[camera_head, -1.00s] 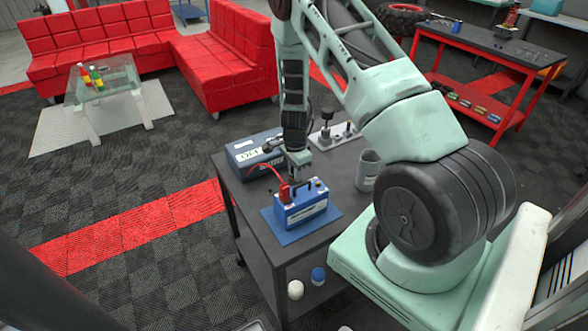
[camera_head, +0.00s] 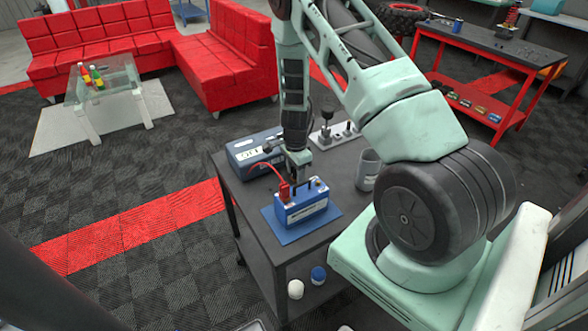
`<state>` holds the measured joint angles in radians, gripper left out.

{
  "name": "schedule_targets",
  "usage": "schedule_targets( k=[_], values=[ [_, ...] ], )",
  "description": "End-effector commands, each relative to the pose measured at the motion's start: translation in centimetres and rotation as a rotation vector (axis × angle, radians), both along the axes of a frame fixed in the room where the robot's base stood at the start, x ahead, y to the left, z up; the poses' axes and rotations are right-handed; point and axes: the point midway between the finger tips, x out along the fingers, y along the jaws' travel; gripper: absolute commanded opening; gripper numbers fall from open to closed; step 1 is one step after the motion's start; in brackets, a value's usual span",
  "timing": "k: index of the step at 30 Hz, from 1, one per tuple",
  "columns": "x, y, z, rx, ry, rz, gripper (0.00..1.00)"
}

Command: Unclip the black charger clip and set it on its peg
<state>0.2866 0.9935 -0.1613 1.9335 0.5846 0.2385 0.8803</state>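A blue battery (camera_head: 306,210) with a dark carry handle stands on a blue mat (camera_head: 288,238) on the grey cart. A red clip (camera_head: 284,192) is at the battery's left end, with a red cable running up from it. My gripper (camera_head: 298,179) points down just above the battery top, to the right of the red clip. The dark shapes under the fingers are too small to tell the black clip from the fingertips. Whether the fingers are open or shut does not show. A grey board with upright black pegs (camera_head: 327,128) stands behind my gripper.
The dark blue charger box (camera_head: 247,151) lies left of my gripper, behind the battery. A grey cup (camera_head: 368,170) stands on the cart's right side, near my arm. White and blue round items sit on the lower shelf. The cart's front left corner (camera_head: 262,245) is bare.

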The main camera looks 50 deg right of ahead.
Motion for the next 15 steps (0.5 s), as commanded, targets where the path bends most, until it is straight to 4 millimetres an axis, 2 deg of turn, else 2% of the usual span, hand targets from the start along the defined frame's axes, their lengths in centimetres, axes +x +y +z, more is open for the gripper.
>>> schedule_targets(
  k=[5,8,15],
  values=[
    [0.1,0.0,0.5,-0.001,-0.001,0.001,0.46],
    [0.1,0.0,1.7,-0.002,-0.003,0.002,0.46],
    [0.2,0.0,6.9,-0.002,-0.006,0.002,0.46]
  ],
)
